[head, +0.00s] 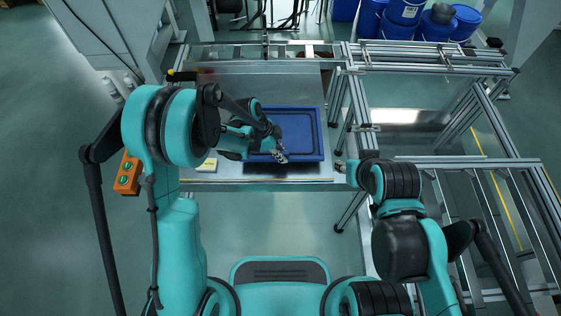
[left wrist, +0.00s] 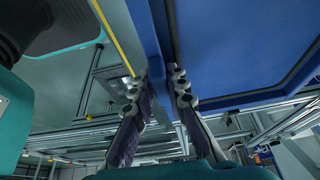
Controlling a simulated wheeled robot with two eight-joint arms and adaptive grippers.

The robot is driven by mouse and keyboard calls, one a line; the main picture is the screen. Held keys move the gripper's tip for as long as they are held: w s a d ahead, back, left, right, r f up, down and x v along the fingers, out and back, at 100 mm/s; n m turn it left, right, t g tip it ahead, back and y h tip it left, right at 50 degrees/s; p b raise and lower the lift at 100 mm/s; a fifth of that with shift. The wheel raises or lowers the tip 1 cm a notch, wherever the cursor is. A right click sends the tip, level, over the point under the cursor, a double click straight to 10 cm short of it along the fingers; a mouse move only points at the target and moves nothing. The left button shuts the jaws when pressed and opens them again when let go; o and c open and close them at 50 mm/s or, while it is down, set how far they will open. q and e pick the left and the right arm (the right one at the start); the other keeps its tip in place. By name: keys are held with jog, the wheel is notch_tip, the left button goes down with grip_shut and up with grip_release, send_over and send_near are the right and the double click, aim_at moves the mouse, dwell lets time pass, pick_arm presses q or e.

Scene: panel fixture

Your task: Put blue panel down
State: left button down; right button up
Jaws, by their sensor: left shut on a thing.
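The blue panel (head: 302,130) is a flat rectangle with a raised rim, over the metal worktable (head: 225,78). My left gripper (head: 279,153) is at its near edge, left of the middle. In the left wrist view the fingers (left wrist: 163,88) are shut on the rim of the blue panel (left wrist: 235,45), one on each side. A dark band lies under the panel's near edge; I cannot tell how far the panel is above the table. My right gripper (head: 346,169) is a small shape near the table's right corner, and its fingers are unclear.
An aluminium frame (head: 440,70) runs along the back and right of the table. A small yellow block (head: 207,165) lies at the table's front left. An orange button box (head: 128,173) is at the left. Blue barrels (head: 403,18) stand behind.

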pick_arm(q)
jog(key=shift+a+f+b, duration=0.15)
jog(key=shift+f+b, duration=0.85)
jog(key=shift+f, duration=1.05)
jog(key=shift+f, duration=0.2)
jog(key=c, duration=1.5)
grip_release()
jog(key=shift+r, duration=0.1)
jog(key=shift+a+r, duration=0.1)
jog(key=shift+r, duration=0.3)
jog(key=p+v, duration=0.4)
jog(key=v, duration=0.6)
jog(key=shift+a+r, duration=0.1)
jog(key=shift+r, duration=0.3)
jog(key=shift+s+a+r, duration=0.1)
jog(key=shift+a+r, duration=0.1)
jog(key=shift+r, duration=0.15)
